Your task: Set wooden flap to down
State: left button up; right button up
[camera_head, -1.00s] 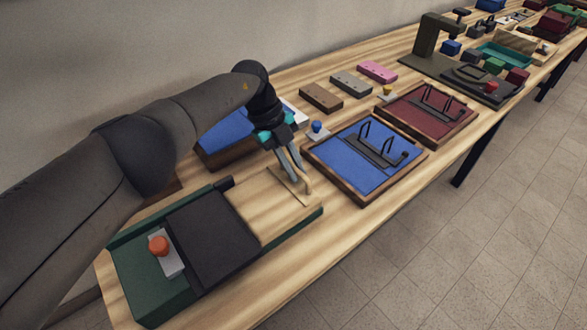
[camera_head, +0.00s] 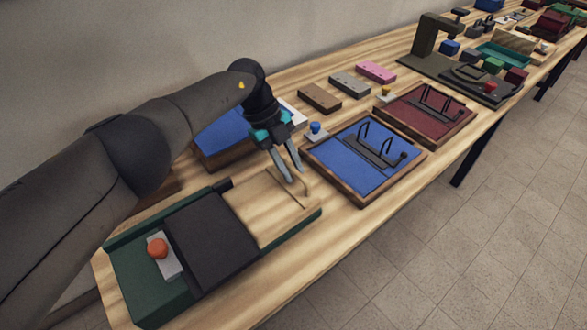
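The wooden flap (camera_head: 258,204) is a pale wood panel beside a black panel (camera_head: 211,240) on a green base (camera_head: 147,290). It looks flat or nearly flat; its exact tilt is hard to tell. A small wooden handle (camera_head: 307,184) stands at its far right edge. My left gripper (camera_head: 292,174) points down over the far edge of the flap, close to the handle. Its two fingers are apart with nothing visible between them. Whether the tips touch the flap cannot be told. My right gripper is not in view.
A blue-topped wooden tray (camera_head: 350,168) with black handles lies just right of the flap. A red tray (camera_head: 425,115) and several small blocks stand farther along the table. An orange button (camera_head: 157,248) sits on the green base. Bare table (camera_head: 300,262) shows in front.

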pick_arm(q)
jog(key=p+v, duration=0.1)
jog(key=v, duration=1.3)
